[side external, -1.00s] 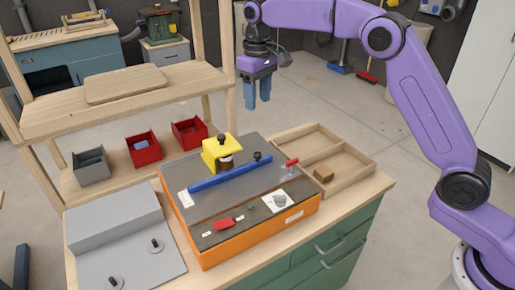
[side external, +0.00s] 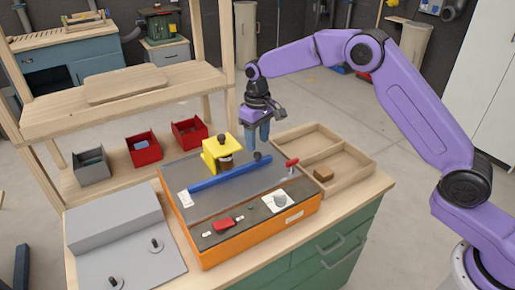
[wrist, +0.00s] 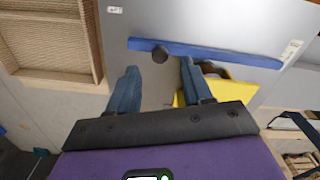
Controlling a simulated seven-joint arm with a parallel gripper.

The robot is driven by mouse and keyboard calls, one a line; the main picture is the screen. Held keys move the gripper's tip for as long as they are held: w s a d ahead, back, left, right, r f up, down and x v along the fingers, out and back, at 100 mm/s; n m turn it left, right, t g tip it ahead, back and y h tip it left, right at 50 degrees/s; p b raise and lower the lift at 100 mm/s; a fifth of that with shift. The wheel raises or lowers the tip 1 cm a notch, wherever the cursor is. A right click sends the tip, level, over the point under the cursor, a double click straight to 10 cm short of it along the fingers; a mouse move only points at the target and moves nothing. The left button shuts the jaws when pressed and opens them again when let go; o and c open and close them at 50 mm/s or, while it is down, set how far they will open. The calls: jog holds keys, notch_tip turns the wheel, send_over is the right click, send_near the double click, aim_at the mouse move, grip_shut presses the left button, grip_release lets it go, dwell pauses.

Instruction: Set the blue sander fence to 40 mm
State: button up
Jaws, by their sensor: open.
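The blue fence (side external: 230,175) is a long bar lying across the grey top of the orange sander (side external: 225,253). A black knob (side external: 258,157) stands at its right end. In the wrist view the blue fence (wrist: 215,53) runs across the upper part, and the black knob (wrist: 160,54) shows just beyond the gap between my fingertips. My gripper (side external: 258,138) is open and empty, above and behind the knob; it also shows in the wrist view (wrist: 159,68). A yellow block with a black knob (side external: 217,153) stands behind the fence. The scale's numbers are too small to read.
A red-handled lever (side external: 291,163) stands at the sander's right. A wooden tray (side external: 340,172) with a brown block lies beyond it. Red bins (side external: 144,149) and a grey bin (side external: 92,167) stand behind. A grey stepped fixture (side external: 120,245) is at left.

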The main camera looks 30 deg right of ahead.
aim_at(258, 153)
jog(key=shift+f, duration=2.05)
grip_shut()
